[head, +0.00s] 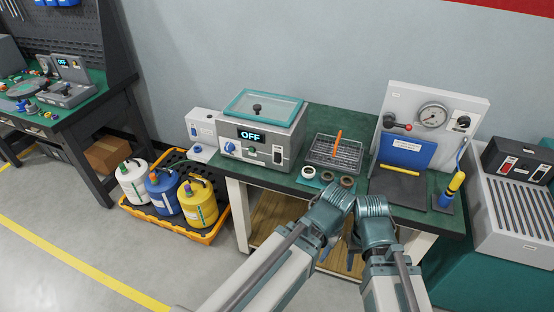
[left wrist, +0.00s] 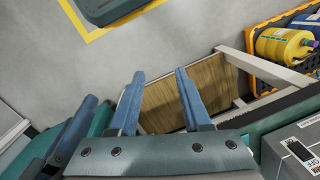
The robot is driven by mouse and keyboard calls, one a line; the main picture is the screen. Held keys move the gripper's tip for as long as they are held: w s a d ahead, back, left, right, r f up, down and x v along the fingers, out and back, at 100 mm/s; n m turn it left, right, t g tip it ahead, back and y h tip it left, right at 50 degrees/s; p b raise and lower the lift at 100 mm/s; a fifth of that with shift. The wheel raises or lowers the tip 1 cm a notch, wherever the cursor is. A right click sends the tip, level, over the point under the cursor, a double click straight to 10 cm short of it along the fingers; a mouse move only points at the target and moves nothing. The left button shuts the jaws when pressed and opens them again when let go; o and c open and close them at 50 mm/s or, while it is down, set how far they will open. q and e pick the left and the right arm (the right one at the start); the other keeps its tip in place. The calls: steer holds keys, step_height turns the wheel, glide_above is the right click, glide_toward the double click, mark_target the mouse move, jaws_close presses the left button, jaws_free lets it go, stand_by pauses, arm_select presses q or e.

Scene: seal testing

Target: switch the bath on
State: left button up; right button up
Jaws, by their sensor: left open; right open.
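The bath (head: 255,140) is a grey box with a teal-framed glass lid, standing on the green bench top. Its display (head: 251,135) reads OFF. A blue knob (head: 229,147) is at the left of its front and a rocker switch (head: 277,154) at the right. Part of its grey front, with the switch (left wrist: 300,151), shows at the lower right of the left wrist view. My left gripper (left wrist: 160,82) is open and empty, apart from the bath; its jaws are mostly hidden in the head view. My right gripper (head: 368,256) is open, pointing down before the bench.
A wire basket (head: 347,155) with an orange stick and several rings (head: 327,177) stand right of the bath. A gauge panel (head: 440,120) stands farther right. Several jugs (head: 165,190) sit in an orange tray at left. The floor ahead is clear.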

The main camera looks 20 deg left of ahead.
arm_select(q)
jaws_close()
stand_by(1.5)
